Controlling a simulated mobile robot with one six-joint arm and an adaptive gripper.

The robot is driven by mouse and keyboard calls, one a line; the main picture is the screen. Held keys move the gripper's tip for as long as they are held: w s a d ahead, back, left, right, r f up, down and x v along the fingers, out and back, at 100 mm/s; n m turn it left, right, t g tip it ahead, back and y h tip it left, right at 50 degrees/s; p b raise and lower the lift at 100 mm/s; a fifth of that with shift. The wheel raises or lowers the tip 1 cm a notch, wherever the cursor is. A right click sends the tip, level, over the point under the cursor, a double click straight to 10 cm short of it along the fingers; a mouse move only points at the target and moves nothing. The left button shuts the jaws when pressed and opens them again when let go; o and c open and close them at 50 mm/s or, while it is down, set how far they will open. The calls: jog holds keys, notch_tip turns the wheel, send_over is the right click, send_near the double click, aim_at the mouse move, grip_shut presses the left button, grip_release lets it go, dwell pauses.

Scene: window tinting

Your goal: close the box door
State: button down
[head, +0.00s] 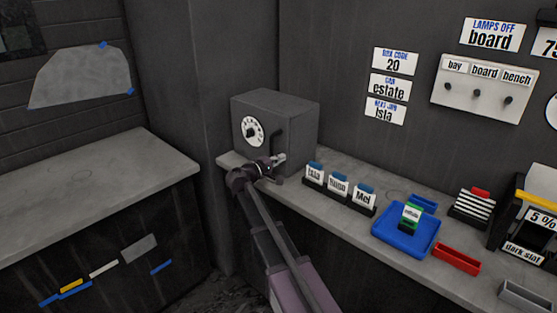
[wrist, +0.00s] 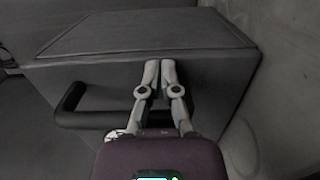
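The box (head: 291,105) is a dark grey safe-like case on the corner of the counter. Its front door (head: 262,122) carries a white dial (head: 252,131) and a black bar handle (head: 277,144). The door looks flush with the box, with no clear gap visible. My gripper (head: 279,159) is at the lower front of the door, just below the handle. I cannot tell whether the tips touch the door.
Name-card holders (head: 339,187) stand on the counter right of the box. Farther right are a blue tray (head: 392,236) with a green item, a red bin (head: 456,259) and a striped stack (head: 473,208). A second counter (head: 85,190) is at the left.

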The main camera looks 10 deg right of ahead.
jog(key=shift+d, duration=0.15)
jog(key=shift+s+a, duration=0.3)
jog(key=shift+a, duration=0.1)
jog(key=v, duration=1.3)
jog(key=shift+s, duration=0.45)
jog(key=shift+d, duration=0.1)
jog(key=s+d+f+m+g+y, duration=0.5)
jog(key=s+d+f+g+y, duration=0.45)
jog(key=s+f, duration=0.65)
jog(key=s+f+m+y, duration=0.1)
jog(key=s+f+y, duration=0.2)
jog(key=s+y, duration=0.35)
notch_tip(320, 180, up, 12)
jog(key=p, duration=1.2)
jog(key=shift+s+a+r+h, duration=0.25)
jog(key=shift+s+a+h, duration=0.05)
jog(key=shift+s+h, duration=0.1)
